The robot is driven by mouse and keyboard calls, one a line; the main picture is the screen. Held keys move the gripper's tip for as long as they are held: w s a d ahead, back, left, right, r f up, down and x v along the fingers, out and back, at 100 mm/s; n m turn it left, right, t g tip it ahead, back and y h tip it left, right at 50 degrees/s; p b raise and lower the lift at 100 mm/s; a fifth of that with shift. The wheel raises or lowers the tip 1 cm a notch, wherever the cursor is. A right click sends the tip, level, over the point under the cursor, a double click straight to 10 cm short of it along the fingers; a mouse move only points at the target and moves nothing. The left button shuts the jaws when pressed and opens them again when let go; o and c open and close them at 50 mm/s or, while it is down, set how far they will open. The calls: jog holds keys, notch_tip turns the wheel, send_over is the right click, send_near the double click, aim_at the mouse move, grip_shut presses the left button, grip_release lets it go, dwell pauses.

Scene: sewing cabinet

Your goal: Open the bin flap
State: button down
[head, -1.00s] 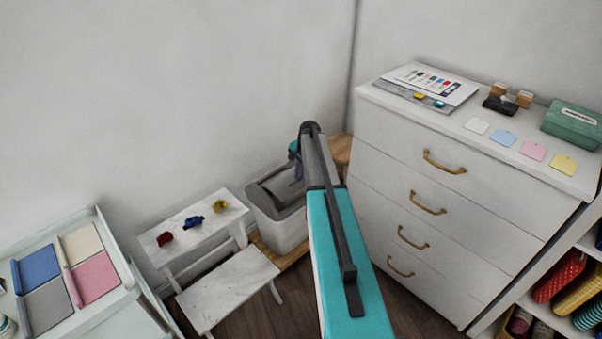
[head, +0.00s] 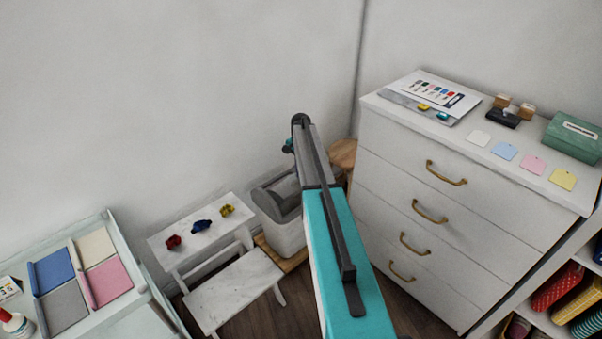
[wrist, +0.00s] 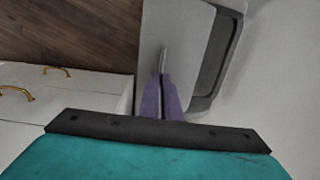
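The bin (head: 283,238) is a pale grey box with a darker grey hooded top. It stands in the corner, between the small white bench and the chest of drawers. Its grey flap (head: 268,203) shows in the head view, partly behind my arm. In the wrist view the bin (wrist: 178,25) appears turned sideways, with a dark grey frame (wrist: 214,65) on its right. My gripper (wrist: 161,78) has two purple fingers close together, over the pale bin surface. A thin grey strip shows at their tips; I cannot tell what it is or whether they touch the bin.
A white step bench (head: 235,285) with three small coloured items stands left of the bin. A white chest of drawers (head: 440,215) with brass handles stands close on the right. Walls close off the corner behind. A wooden board (head: 292,262) lies under the bin.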

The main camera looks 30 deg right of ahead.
jog(key=c, duration=2)
grip_release()
jog(key=shift+r, duration=0.15)
notch_tip(320, 180, up, 14)
jog(key=shift+s+f+b, duration=0.15)
jog(key=shift+f+b, duration=0.05)
jog(key=shift+b, duration=0.25)
